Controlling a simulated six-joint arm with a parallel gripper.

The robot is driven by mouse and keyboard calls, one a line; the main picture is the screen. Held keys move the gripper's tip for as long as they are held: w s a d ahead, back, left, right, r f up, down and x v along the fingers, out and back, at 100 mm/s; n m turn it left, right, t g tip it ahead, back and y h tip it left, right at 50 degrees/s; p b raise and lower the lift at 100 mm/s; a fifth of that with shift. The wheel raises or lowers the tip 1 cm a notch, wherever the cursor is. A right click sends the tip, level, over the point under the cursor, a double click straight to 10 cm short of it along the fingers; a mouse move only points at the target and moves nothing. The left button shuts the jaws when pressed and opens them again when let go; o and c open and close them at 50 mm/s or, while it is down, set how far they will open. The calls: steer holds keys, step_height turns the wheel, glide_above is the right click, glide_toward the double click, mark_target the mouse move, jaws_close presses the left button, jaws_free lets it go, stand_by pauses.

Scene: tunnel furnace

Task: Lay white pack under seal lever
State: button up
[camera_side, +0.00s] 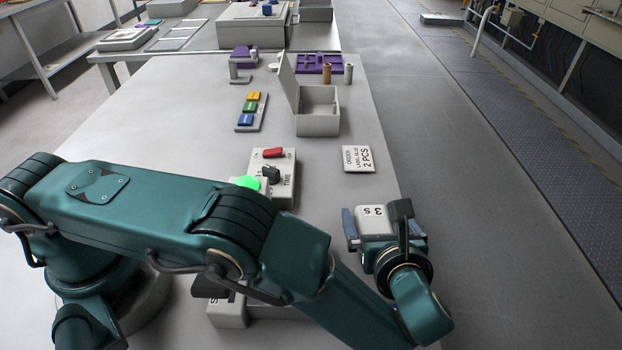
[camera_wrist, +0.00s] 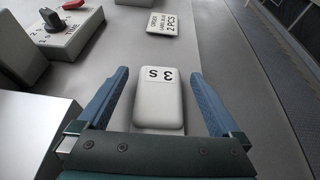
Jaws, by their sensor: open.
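A white rounded pack marked "3 S" (camera_wrist: 160,103) lies at the table's right side, between the blue fingers of my gripper (camera_wrist: 158,76). The fingers are open, with a visible gap on each side of the pack. In the side view the pack (camera_side: 371,217) shows between the fingers of my gripper (camera_side: 373,212). A pale unit with a dark part (camera_side: 212,288), perhaps the seal lever, is mostly hidden behind my arm. I cannot tell the lever's position. A pale block (camera_wrist: 35,132) shows at the left of the wrist view.
A control box (camera_side: 285,190) with a red switch, dark knob and green lamp stands left of the pack. An order card (camera_side: 358,159) lies beyond. Farther back are an open grey box (camera_side: 318,124), a rack of coloured blocks (camera_side: 250,112) and a purple tray (camera_side: 320,63).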

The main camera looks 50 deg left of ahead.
steer(key=shift+x, duration=1.15)
steer(key=shift+c, duration=0.3)
steer(key=c, duration=1.5)
